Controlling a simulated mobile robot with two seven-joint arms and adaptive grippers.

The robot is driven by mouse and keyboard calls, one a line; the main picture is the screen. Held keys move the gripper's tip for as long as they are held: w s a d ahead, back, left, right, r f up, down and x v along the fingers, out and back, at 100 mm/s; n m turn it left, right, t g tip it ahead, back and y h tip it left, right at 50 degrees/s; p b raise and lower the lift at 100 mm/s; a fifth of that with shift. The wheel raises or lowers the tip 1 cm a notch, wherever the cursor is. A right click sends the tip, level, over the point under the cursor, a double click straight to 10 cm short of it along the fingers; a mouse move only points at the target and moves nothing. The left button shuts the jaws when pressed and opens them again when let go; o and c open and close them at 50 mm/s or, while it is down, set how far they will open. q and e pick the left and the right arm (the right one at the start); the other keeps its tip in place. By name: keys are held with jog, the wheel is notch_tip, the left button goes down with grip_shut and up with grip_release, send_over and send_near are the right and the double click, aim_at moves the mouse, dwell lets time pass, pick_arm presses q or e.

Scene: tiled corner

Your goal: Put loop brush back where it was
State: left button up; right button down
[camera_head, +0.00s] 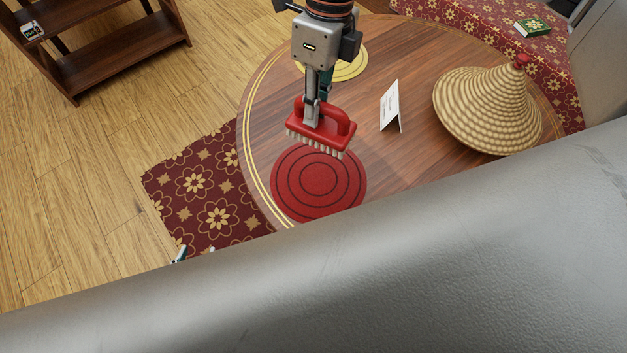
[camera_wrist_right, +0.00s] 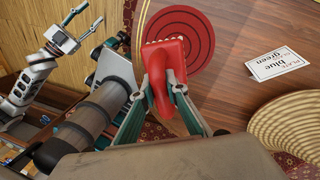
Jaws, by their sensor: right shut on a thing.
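The loop brush (camera_head: 320,130) is red with a looped handle and pale bristles. My right gripper (camera_head: 316,104) is shut on its handle, with the bristles facing down. In the head view the brush overlaps the far edge of a round red mat (camera_head: 290,196) with dark rings; I cannot tell its exact height. The right wrist view shows the brush (camera_wrist_right: 170,62) between the fingers, with the red mat (camera_wrist_right: 198,38) beyond it. My left gripper (camera_wrist_right: 86,17) is open and empty, away from the table; in the head view only its fingertips (camera_head: 196,252) show.
The round wooden table (camera_head: 400,165) also bears a yellow ringed mat (camera_head: 350,66), a folded white card (camera_head: 390,106) and a woven cone (camera_head: 490,105). A green flowered box (camera_head: 532,28) lies at the upper right. A dark shelf (camera_head: 110,55) stands at the left. A grey surface hides the near side.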

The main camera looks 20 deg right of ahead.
jog(key=m, duration=0.2)
jog(key=a+m, duration=0.1)
jog(key=m, duration=0.1)
jog(key=shift+s+a+r+t, duration=0.1)
jog(key=shift+s+r+t, duration=0.1)
jog(key=shift+r+t, duration=0.2)
jog(key=shift+a+f+m, duration=0.1)
jog(key=shift+f+m, duration=0.1)
jog(key=shift+m, duration=0.2)
pick_arm(q)
jog(key=shift+w+a+f+b, duration=0.1)
jog(key=shift+w+b, duration=0.25)
jog(key=shift+b, duration=0.25)
pick_arm(e)
jog(key=shift+f, duration=9.75)
